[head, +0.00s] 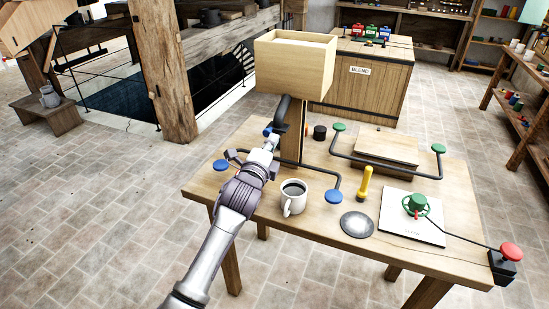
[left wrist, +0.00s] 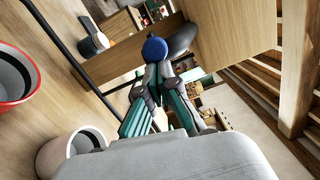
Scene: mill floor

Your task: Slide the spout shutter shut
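A wooden hopper box (head: 290,70) stands on a post over the worktable, with a dark curved spout (head: 282,112) at its left side. A small blue knob (head: 268,132) sits by the spout's lower end; I take it for the shutter's knob. It also shows as a round blue ball (left wrist: 155,48) in the left wrist view, with the dark spout beside it. My left gripper (head: 272,141) has its fingertips (left wrist: 158,72) together, right at the knob. Whether they touch it I cannot tell. How far the shutter is open is hidden. My right gripper is out of view.
A white mug (head: 293,200) stands near the spout. A dark bar with blue pads (head: 334,197) and one with green pads (head: 438,148) lie on the table (head: 300,217). A yellow-handled tool (head: 365,185), grey disc (head: 357,225), green valve (head: 416,205) and red button (head: 511,251) stand right.

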